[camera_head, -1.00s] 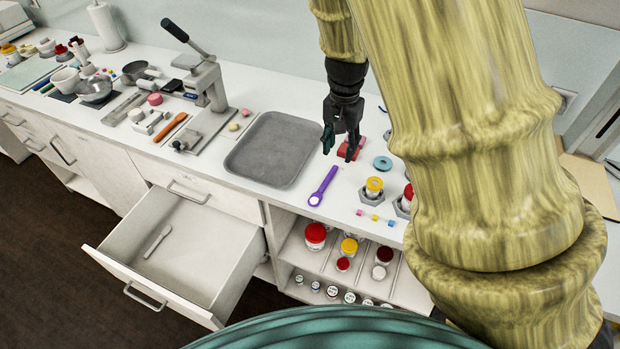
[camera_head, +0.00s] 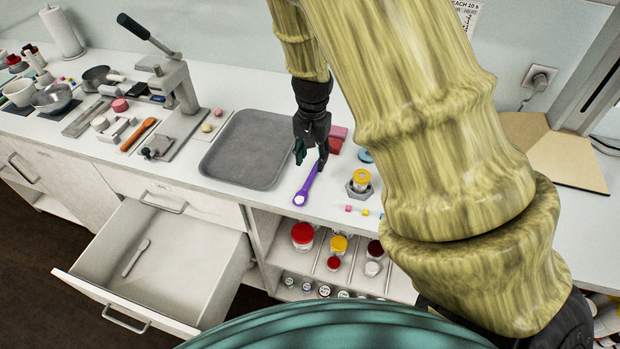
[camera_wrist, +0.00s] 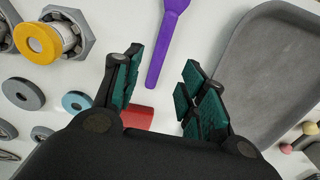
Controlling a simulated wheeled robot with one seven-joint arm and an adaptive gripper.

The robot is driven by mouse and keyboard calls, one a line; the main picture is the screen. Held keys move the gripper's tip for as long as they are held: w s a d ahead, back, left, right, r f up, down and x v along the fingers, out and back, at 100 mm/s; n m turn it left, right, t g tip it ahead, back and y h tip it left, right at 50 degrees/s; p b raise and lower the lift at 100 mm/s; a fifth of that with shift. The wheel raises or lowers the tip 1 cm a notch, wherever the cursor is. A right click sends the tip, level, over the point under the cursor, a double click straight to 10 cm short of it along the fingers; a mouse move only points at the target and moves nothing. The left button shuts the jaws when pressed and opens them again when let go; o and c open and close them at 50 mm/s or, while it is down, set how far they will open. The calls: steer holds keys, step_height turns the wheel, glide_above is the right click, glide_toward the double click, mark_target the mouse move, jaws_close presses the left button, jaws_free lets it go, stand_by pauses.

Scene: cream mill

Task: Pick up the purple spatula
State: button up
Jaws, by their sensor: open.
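The purple spatula (camera_head: 307,187) lies on the white counter, just right of the grey tray, with its pale round end toward the front edge. My gripper (camera_head: 311,157) is open above the counter, near the back end of the spatula's handle. In the wrist view, the purple spatula (camera_wrist: 161,50) runs down from the top edge, and its handle end lies between the lines of my two fingers. My open gripper (camera_wrist: 157,100) has teal pads on both sides, with nothing held between them. The wide end of the spatula is cut off there.
The grey tray (camera_head: 211,172) lies left of the spatula. A red block (camera_head: 337,132) sits just behind my gripper. A yellow-lidded jar (camera_head: 361,177) in a hex holder stands to the right. An open drawer (camera_head: 78,286) juts out at the front left.

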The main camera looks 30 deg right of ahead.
mark_target(312, 174)
steer(key=shift+s+a+f+p, duration=0.1)
steer(key=shift+s+f+p, duration=0.15)
steer(key=shift+f, duration=0.2)
steer(key=shift+w+f+p, duration=0.1)
steer(key=shift+f+p, duration=0.65)
steer(key=shift+f, duration=1.5)
jaws_close()
